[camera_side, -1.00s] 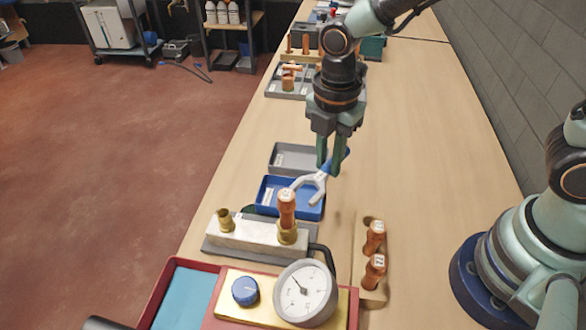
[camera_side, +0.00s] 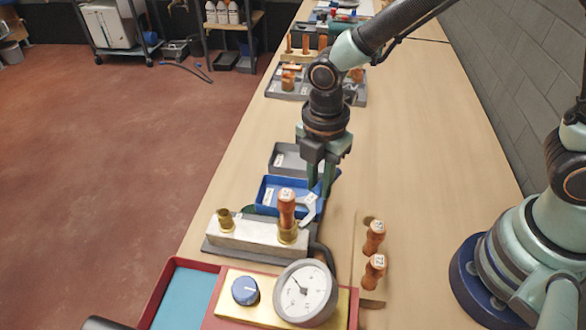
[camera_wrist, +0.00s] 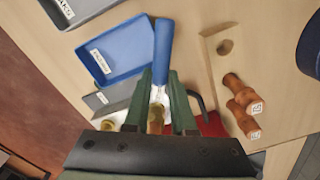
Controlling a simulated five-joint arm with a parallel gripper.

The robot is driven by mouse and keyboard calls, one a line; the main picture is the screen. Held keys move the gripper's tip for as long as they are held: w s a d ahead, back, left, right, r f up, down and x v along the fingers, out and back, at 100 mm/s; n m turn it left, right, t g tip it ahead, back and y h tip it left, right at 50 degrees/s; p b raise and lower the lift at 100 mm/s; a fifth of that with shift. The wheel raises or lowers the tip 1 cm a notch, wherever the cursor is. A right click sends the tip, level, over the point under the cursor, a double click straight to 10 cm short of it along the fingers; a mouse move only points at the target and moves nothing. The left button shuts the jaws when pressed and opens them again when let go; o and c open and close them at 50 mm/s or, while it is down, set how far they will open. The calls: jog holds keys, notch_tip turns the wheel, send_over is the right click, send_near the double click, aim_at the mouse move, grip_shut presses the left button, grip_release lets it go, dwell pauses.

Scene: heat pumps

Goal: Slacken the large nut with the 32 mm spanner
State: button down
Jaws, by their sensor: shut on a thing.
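The spanner has a pale metal head (camera_side: 309,208) and a blue handle (camera_wrist: 163,48). My gripper (camera_side: 321,190) is shut on it, and the handle points away from the manifold in the wrist view. The large brass nut (camera_side: 287,233) sits at the right end of a pale metal block (camera_side: 250,233). A wooden-handled plug (camera_side: 287,208) with a white label stands upright in it. The spanner's head is close to this plug, just right of and above the nut in the side view. I cannot tell whether they touch. In the wrist view my fingers partly hide the head and nut.
A smaller brass fitting (camera_side: 225,220) stands at the block's left end. A blue tray (camera_side: 268,190) and a grey tray (camera_side: 284,158) lie behind. A gauge (camera_side: 305,292) stands in front; two wooden plugs (camera_side: 374,237) stand at right.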

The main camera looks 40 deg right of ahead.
jog(key=shift+s+a, duration=0.25)
jog(key=shift+a, duration=0.6)
dwell(1.1)
jog(key=shift+s+a, duration=0.1)
jog(key=shift+a, duration=0.2)
jog(key=shift+a, duration=0.1)
